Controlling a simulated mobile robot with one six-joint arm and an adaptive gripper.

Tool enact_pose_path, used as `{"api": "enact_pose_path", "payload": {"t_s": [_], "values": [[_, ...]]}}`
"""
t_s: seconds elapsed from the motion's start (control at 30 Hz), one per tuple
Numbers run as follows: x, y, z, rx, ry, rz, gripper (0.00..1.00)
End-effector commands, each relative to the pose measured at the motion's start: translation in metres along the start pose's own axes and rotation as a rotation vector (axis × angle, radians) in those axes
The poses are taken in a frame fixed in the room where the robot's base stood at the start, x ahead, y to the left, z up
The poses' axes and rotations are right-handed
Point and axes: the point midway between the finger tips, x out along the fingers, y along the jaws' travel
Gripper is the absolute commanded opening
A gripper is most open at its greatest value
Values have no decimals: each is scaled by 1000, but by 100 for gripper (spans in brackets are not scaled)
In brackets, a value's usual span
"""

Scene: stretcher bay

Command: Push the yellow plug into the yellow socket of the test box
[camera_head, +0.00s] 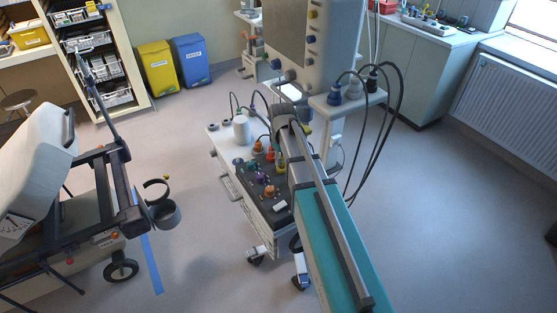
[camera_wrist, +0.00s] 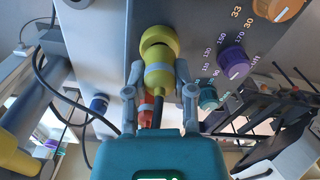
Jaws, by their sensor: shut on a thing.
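The yellow plug (camera_wrist: 160,80) has a pale grey band and a black cable at its lower end in the wrist view. My gripper (camera_wrist: 159,76) is shut on it, one finger on each side. A wider olive-yellow round piece (camera_wrist: 159,40), which looks like the yellow socket, is in line with the plug's far end against the grey panel. I cannot tell how deep the plug sits in it. In the head view the test box (camera_head: 252,180) with its dark panel stands on a trolley, and my arm hides the gripper and most of the plug.
Purple (camera_wrist: 232,62), orange (camera_wrist: 278,8) and teal (camera_wrist: 207,96) knobs lie right of the plug in the wrist view. A monitor (camera_head: 312,45) with hanging black cables (camera_head: 385,120) stands behind. A stretcher (camera_head: 75,200) is at left; the floor at right is clear.

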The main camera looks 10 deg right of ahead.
Motion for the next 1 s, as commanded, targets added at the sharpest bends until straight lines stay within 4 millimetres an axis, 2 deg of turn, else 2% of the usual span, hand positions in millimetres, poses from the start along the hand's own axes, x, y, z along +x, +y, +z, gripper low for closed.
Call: {"api": "enact_pose_path", "payload": {"t_s": [0.5,0.53,0.7,0.73,1.0], "values": [[9,0,0,0,0,0,0],[8,0,0,0,0,0,38],[8,0,0,0,0,0,70],[8,0,0,0,0,0,73],[8,0,0,1,0,0,73]]}}
